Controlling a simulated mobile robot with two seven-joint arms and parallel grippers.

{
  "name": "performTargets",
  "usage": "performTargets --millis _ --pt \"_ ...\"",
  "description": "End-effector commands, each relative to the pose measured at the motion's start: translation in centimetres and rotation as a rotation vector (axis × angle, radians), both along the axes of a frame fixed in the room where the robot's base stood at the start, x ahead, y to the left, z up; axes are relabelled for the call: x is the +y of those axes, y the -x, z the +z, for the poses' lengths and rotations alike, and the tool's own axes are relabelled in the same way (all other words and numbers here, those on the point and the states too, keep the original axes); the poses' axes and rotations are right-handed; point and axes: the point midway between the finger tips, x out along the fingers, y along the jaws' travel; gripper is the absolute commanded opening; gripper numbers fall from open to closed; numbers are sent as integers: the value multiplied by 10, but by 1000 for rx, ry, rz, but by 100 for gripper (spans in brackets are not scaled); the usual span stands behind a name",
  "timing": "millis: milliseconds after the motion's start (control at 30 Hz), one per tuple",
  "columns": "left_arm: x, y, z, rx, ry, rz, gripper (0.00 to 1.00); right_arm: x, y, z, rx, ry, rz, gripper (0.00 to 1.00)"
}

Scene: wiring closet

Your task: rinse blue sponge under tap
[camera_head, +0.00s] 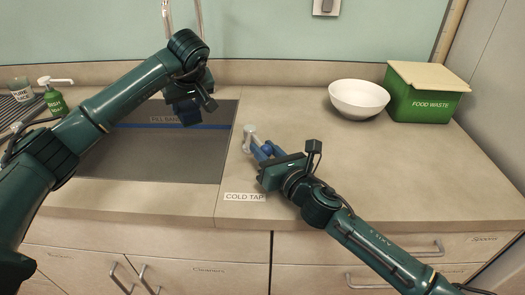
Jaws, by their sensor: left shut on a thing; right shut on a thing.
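My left gripper (188,120) hangs over the sink (150,160), fingers pointing down, shut on what appears to be the blue sponge. The dark blue fingers and the sponge are hard to tell apart, and the arm hides part of them. My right gripper (262,152) is shut on the pale cold tap handle (249,132) at the sink's right edge, above the "COLD TAP" label (245,197). Pale upright tap pipes (198,18) show behind my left arm, which hides their lower part. I cannot make out any water.
A white bowl (358,98) and a green food waste bin (424,95) stand at the back right of the counter (400,165). A green soap bottle (55,101) stands at the left. The sink has a blue fill band (150,126). The right counter is mostly clear.

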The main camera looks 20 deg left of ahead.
Motion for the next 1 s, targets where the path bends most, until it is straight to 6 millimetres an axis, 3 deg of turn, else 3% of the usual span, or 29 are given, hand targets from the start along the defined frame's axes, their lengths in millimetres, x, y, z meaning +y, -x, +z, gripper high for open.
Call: performTargets --millis 67,100,300,667,1000 --pt "0 0 0 0 0 0 11 0 0 0 1 -1 0 0" --pt "0 0 0 0 0 0 11 0 0 0 1 -1 0 32" --pt "0 0 0 0 0 0 11 0 0 0 1 0 -2 48" --pt "0 0 0 0 0 0 11 -4 4 0 0 -1 -3 49" --pt "0 0 0 0 0 0 11 -48 44 -1 2 2 -3 49"
